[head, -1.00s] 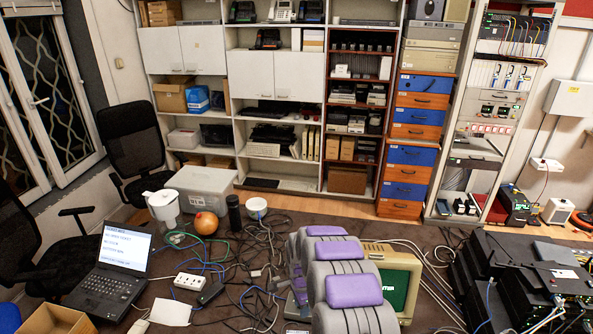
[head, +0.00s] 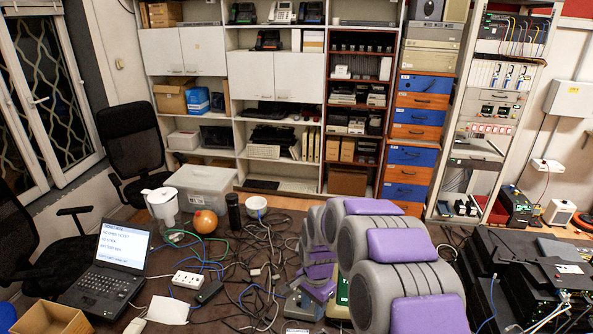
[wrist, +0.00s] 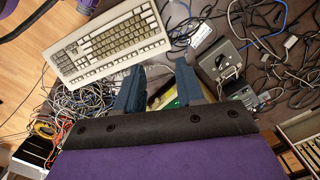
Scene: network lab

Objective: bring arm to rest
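My arm, with grey links and purple pads, rises from the bottom of the head view and covers the middle right of the table. In the wrist view my gripper (wrist: 157,78) shows two blue-grey fingers set apart with nothing held between them. Past the fingers lies the cluttered table, with a small yellow-green patch showing in the gap. A beige keyboard (wrist: 108,42) lies just beyond the left finger. In the head view I cannot make out the fingertips clearly.
Black network gear (head: 535,270) stands at the right. A screen shows only as a green sliver (head: 342,291) behind my arm. Shelves stand behind.

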